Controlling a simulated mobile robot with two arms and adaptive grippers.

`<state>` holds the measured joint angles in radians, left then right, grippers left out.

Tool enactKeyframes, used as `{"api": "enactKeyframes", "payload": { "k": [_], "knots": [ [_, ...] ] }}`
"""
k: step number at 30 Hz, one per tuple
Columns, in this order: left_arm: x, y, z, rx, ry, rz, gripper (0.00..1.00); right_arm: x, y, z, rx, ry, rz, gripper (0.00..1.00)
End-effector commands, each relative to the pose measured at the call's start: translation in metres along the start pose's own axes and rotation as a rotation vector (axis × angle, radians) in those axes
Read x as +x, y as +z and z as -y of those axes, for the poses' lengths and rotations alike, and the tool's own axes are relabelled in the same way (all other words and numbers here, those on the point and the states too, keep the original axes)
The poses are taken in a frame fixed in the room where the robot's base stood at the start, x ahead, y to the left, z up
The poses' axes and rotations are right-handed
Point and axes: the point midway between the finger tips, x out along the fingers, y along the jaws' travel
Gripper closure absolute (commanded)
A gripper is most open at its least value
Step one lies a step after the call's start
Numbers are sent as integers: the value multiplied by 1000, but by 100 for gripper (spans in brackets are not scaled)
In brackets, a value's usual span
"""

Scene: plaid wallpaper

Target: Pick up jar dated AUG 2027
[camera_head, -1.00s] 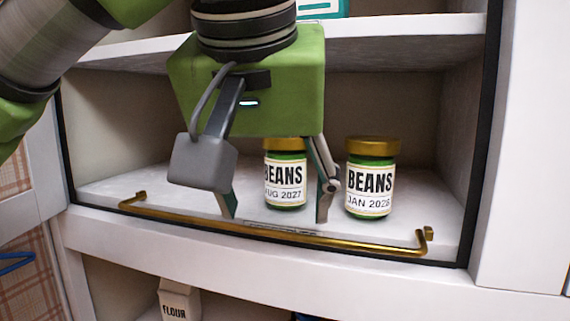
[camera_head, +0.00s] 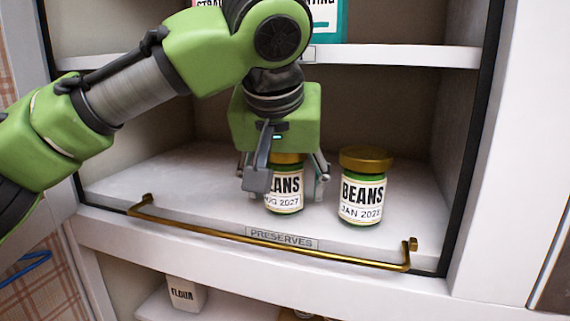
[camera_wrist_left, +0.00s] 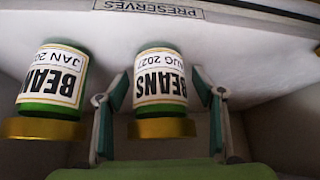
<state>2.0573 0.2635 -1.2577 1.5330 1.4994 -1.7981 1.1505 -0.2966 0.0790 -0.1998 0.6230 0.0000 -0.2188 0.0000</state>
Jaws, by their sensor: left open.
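The jar dated AUG 2027 (camera_head: 285,190) is green with a gold lid and a white BEANS label. It stands upright on the shelf, its left part hidden by my gripper in the head view. My left gripper (camera_head: 288,190) is open, with its fingers on either side of this jar. In the left wrist view, upside down, the AUG 2027 jar (camera_wrist_left: 160,85) lies between the two open fingers (camera_wrist_left: 160,105), with a gap visible on each side. A similar jar dated JAN 2028 (camera_head: 364,190) stands to the right; it also shows in the wrist view (camera_wrist_left: 52,85). My right gripper is not in view.
A gold rail (camera_head: 270,242) runs along the shelf's front edge, near a PRESERVES label (camera_head: 282,238). An upper shelf (camera_head: 400,57) is above, with boxes on it. A flour package (camera_head: 185,294) stands below. The shelf left of the jars is clear.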

Motion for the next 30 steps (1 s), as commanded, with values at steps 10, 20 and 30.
{"api": "enactKeyframes", "payload": {
  "k": [10, 20, 30],
  "knots": [
    [1, 1, 0, -1, 0, 0, 69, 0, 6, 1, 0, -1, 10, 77],
    [0, 0, 0, -1, 0, -2, 86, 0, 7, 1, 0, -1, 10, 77],
    [-22, 9, -1, 1, 2, -4, 86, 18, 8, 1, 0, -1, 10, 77]
  ]
}}
